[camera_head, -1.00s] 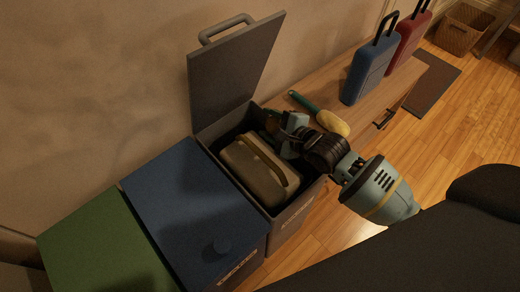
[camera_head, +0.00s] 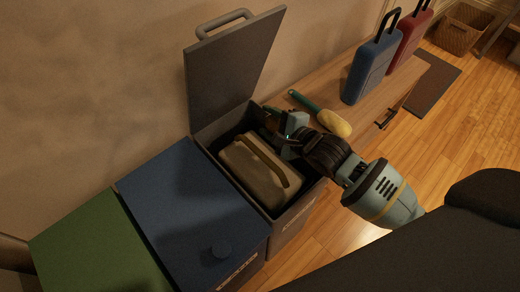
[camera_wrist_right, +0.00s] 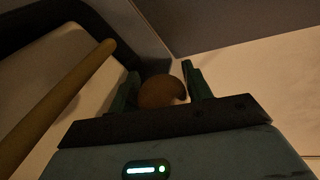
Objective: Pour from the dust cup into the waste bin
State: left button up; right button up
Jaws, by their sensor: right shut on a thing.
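The waste bin (camera_head: 292,232) is a grey box, its lid (camera_head: 235,75) raised against the wall. My right gripper (camera_head: 272,120) is over the back right part of its opening, partly hidden by my wrist. In the right wrist view it is shut on a small brown rounded thing (camera_wrist_right: 160,93), seemingly the dust cup; its contents and exact tilt cannot be told. A beige case-like thing with a bar handle (camera_head: 250,172) sits inside the bin, beside the gripper; it also shows at left in the wrist view (camera_wrist_right: 50,80). My left gripper is not in view.
A blue-lidded bin (camera_head: 185,205) and a green-lidded bin (camera_head: 95,250) stand to the left. The wall is close behind.

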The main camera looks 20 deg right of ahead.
aim_at(264, 125)
jog(key=shift+a+r+n+t+b, duration=0.1)
jog(key=shift+r+n+t+b, duration=0.25)
jog(key=shift+n+b, duration=0.6)
dwell(0.3)
jog(key=shift+s+a+r+n+t+h, duration=0.35)
jog(key=shift+s+a+n+t+h, duration=0.1)
jog(key=shift+a, duration=0.1)
dwell(0.8)
jog(key=shift+s+a+r+n+t+p, duration=0.15)
jog(key=shift+r+n+t+p, duration=0.15)
jog(key=shift+n, duration=0.25)
jog(key=shift+a+r+n+t+p, duration=0.1)
jog(key=shift+r+n+t+p, duration=0.15)
jog(key=shift+n, duration=0.3)
dwell(1.2)
jog(key=shift+s+a+r+n+t, duration=0.2)
jog(key=shift+n+t, duration=0.15)
jog(key=shift+n, duration=0.35)
jog(key=shift+s+a+r+n+t, duration=0.15)
jog(key=shift+n+t, duration=0.15)
jog(key=shift+n, duration=0.4)
dwell(1.1)
jog(key=shift+w, duration=0.1)
